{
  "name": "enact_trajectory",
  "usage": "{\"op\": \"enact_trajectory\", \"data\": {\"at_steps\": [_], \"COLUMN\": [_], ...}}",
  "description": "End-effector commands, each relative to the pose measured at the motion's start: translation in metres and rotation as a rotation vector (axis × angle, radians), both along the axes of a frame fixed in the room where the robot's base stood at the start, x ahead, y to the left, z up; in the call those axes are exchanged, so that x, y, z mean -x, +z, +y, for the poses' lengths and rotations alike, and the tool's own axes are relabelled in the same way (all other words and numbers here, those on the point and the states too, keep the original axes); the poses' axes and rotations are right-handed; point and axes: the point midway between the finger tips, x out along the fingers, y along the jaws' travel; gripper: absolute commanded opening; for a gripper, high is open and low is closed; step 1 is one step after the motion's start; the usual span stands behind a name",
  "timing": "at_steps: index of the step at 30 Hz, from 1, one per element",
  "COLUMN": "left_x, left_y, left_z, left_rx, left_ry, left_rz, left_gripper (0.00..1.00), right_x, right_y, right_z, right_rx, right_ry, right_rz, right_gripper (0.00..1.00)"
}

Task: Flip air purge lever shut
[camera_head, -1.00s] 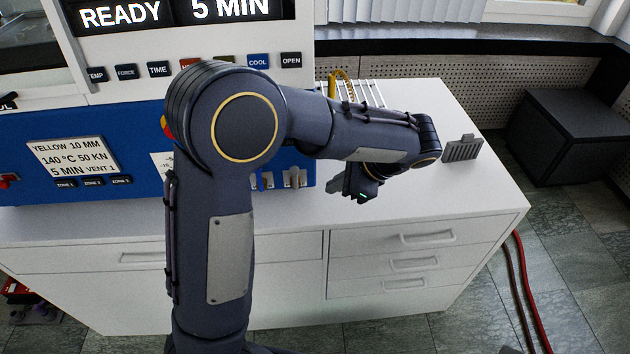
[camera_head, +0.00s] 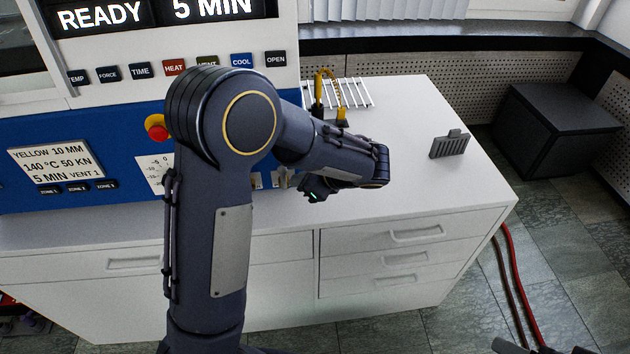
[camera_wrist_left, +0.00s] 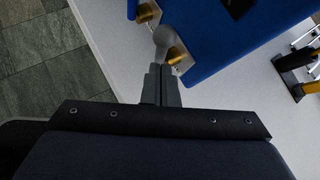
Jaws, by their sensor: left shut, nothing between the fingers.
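My left gripper (camera_head: 314,189) is shut and empty, in front of the lower right corner of the blue press panel (camera_head: 90,125). In the left wrist view its fingertips (camera_wrist_left: 161,84) are together, right by a grey lever (camera_wrist_left: 163,38) on a brass fitting (camera_wrist_left: 178,54). I cannot tell if they touch it. A second brass fitting (camera_wrist_left: 148,13) sits beyond it on the blue face. In the head view the levers (camera_head: 282,178) are partly hidden behind my arm, and no label on them is readable. Part of what seems my right gripper (camera_head: 512,346) shows at the bottom right edge.
A red knob on a yellow base (camera_head: 156,127) sits on the panel left of my arm. A white rack with yellow-and-black tools (camera_head: 330,95) stands behind my forearm. A grey slotted block (camera_head: 450,144) stands on the white counter (camera_head: 420,180), which is clear around it.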

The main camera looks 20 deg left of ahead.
Motion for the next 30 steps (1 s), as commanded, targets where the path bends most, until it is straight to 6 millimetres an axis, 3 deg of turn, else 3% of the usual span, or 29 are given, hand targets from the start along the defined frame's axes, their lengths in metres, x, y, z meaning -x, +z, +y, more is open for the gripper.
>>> {"op": "enact_trajectory", "data": {"at_steps": [14,20,30], "left_x": [0.0,-0.01,-0.011], "left_y": [0.001,0.009,0.007], "left_z": [0.008,0.023,0.027], "left_rx": [0.0,-0.003,-0.009], "left_ry": [0.001,0.003,0.008], "left_rz": [0.001,0.002,-0.002], "left_gripper": [0.0,0.0,0.0], "right_x": [0.0,0.0,0.0], "right_y": [0.002,0.018,0.014], "right_z": [0.0,0.0,0.0], "right_rx": [0.0,0.0,0.0], "right_ry": [0.0,0.0,0.0], "right_rz": [0.0,0.0,0.0], "right_gripper": [0.68,0.68,0.68]}}
